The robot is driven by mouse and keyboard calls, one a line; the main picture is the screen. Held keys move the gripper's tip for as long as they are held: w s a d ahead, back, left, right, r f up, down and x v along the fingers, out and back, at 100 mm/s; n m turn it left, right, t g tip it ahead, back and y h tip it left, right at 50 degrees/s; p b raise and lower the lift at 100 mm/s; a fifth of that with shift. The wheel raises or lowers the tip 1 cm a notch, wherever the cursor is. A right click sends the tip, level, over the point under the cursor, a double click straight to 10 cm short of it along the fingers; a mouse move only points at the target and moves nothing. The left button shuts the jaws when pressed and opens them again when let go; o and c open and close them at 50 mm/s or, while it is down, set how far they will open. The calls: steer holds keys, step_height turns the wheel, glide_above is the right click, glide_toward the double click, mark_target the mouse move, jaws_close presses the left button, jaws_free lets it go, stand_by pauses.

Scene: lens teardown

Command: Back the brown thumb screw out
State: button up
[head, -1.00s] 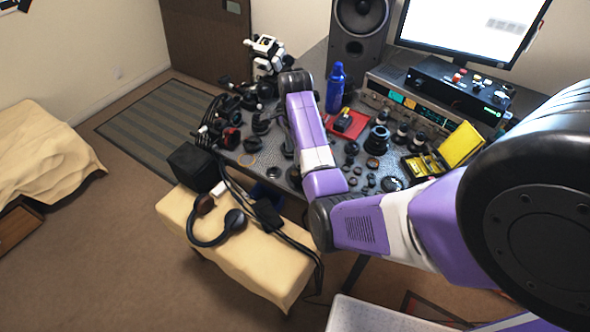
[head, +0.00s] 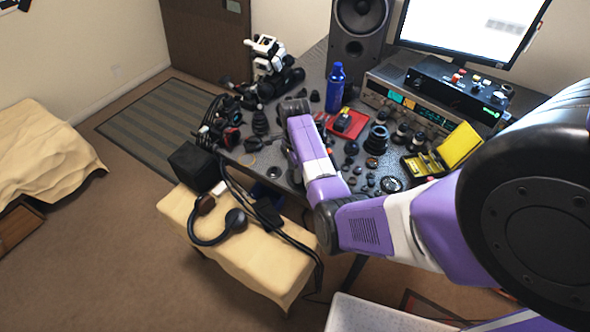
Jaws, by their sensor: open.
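My purple and white arm reaches over the dark table (head: 300,190), and its dark wrist joint (head: 293,107) is above the left half. I cannot make out my gripper's fingers; the end of the arm is lost behind its own links and among dark things. I cannot pick out the brown thumb screw; it is too small or hidden. Several black lens parts lie on the table, among them a tall ringed barrel (head: 376,140) right of my arm.
A blue bottle (head: 335,88) and a red tray (head: 350,123) stand beyond my arm. An open yellow case (head: 459,146) and electronics (head: 425,112) are at right. Black gear and cables (head: 217,125) crowd the left edge. A cloth-covered bench (head: 265,262) with headphones (head: 200,240) stands in front.

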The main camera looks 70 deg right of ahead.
jaws_close()
steer(key=shift+n, duration=0.3)
steer(key=n, duration=0.3)
steer(key=shift+n, duration=0.3)
steer(key=n, duration=0.3)
steer(key=shift+n, duration=0.3)
steer(key=n, duration=0.3)
steer(key=shift+n, duration=2.2)
